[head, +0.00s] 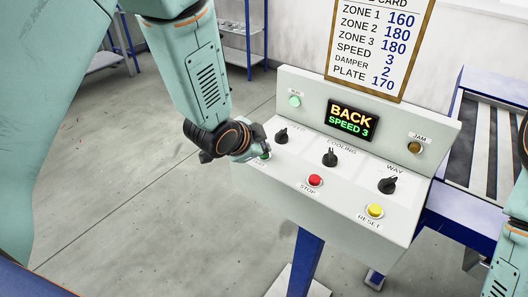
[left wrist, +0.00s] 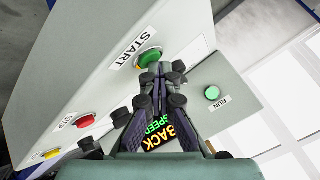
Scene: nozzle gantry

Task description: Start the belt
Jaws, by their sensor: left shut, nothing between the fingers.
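The control panel (head: 330,210) is a pale sloped box with a raised back. Its green START button (left wrist: 149,57) shows in the left wrist view, right at my fingertips; in the head view my gripper mostly hides it. My left gripper (head: 259,154) is shut and empty, with its tips at the button; it also shows in the left wrist view (left wrist: 163,74). I cannot tell whether the tips touch or press it. The RUN lamp (head: 294,101) is green. The display (head: 351,119) reads BACK, SPEED 3. My right gripper is out of view.
A red STOP button (head: 315,180), a yellow RESET button (head: 375,210) and black knobs (head: 330,157) share the panel. An amber JAM lamp (head: 414,147) is at its right. A settings card (head: 378,45) stands behind. The belt frame (head: 485,145) is at right.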

